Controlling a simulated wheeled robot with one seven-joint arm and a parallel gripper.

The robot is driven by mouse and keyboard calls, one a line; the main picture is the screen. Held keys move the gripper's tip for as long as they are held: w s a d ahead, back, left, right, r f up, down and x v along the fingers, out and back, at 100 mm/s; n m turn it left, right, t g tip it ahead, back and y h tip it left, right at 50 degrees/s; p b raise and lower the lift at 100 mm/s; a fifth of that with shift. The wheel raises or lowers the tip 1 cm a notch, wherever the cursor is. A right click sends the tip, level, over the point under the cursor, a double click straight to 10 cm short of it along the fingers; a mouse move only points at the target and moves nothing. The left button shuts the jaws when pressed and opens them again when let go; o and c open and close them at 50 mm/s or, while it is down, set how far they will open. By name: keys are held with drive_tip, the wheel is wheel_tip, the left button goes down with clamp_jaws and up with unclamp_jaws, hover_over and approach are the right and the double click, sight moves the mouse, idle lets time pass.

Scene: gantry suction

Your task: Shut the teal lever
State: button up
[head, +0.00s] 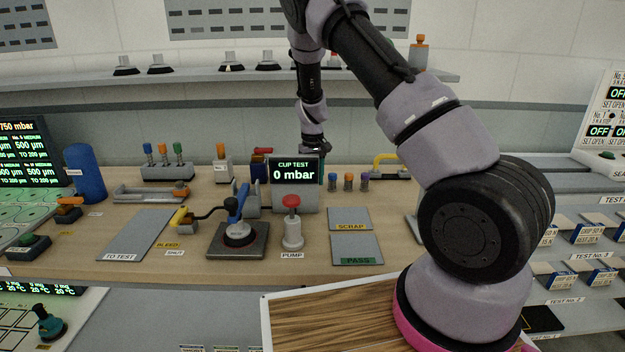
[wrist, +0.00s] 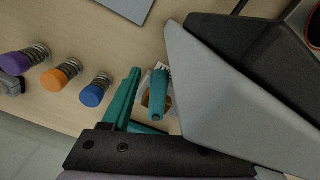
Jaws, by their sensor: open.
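The teal lever (wrist: 160,95) shows in the wrist view as a short rounded bar. Its near end points toward the camera, and a small brown part and a white label lie beside it. My gripper (wrist: 162,74) is open around or just above it. One teal finger stands left of the lever with a narrow gap. The other finger is hidden behind a grey casing. I cannot tell whether the finger touches the lever. In the head view my gripper (head: 316,147) points down behind the CUP TEST display, which hides most of the lever area.
The CUP TEST display (head: 293,170) stands close to my gripper; its grey casing (wrist: 225,90) fills the wrist view's right side. Purple, orange (wrist: 60,76) and blue (wrist: 94,93) spring plungers stand to the left. A blue-handled lever (head: 238,205) and a red-topped pump (head: 292,225) stand in front.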

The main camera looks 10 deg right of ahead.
clamp_jaws()
idle(1.4)
